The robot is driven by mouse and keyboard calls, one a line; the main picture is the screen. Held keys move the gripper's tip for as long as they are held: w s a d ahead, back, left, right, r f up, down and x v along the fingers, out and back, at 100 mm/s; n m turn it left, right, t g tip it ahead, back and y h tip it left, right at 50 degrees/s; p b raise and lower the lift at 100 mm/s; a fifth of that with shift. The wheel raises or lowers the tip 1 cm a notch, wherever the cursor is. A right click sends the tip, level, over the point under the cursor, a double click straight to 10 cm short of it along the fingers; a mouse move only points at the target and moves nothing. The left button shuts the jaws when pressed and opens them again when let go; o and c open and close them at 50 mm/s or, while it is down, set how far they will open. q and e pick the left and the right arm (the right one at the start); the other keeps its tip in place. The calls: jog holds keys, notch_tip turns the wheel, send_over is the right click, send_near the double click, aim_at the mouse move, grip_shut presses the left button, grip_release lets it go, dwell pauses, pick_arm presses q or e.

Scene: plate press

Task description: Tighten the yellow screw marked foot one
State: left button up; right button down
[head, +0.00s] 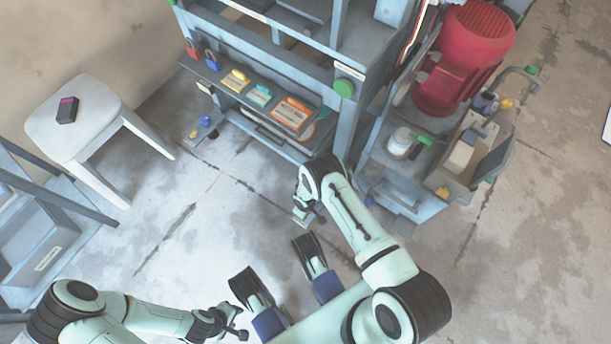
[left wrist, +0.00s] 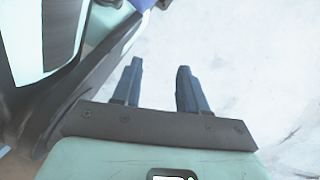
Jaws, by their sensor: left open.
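A small yellow screw head (head: 193,134) shows low at the left foot of the press frame (head: 345,110), beside a blue part (head: 205,119). Its marking is too small to read. Another yellow knob (head: 442,191) sits on the right-hand cart. My left gripper (head: 238,322) is low in the head view, well away from both. In the left wrist view its two fingers (left wrist: 159,85) are apart, with only pale floor between them. My right gripper (head: 305,214) hangs in front of the press frame; its fingers are too small to judge.
A white stool (head: 75,125) with a dark device (head: 67,110) stands at left. A shelf (head: 225,95) with coloured tags and padlocks crosses the press front. A red motor (head: 465,55) stands at right. A grey-blue rack (head: 35,245) is at lower left. Floor (head: 210,215) between is clear.

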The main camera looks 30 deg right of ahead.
jog(key=c, duration=1.2)
grip_release()
pick_arm(q)
jog(key=w+d+r+t+p, duration=0.1)
jog(key=w+r+t+p, duration=0.2)
jog(key=w, duration=0.7)
notch_tip(320, 180, up, 5)
jog(key=shift+d+f+m+t+p, duration=0.15)
jog(key=shift+m+t+p, duration=0.15)
jog(key=shift+p, duration=0.75)
pick_arm(e)
notch_tip(320, 180, up, 13)
jog(key=shift+r, duration=0.2)
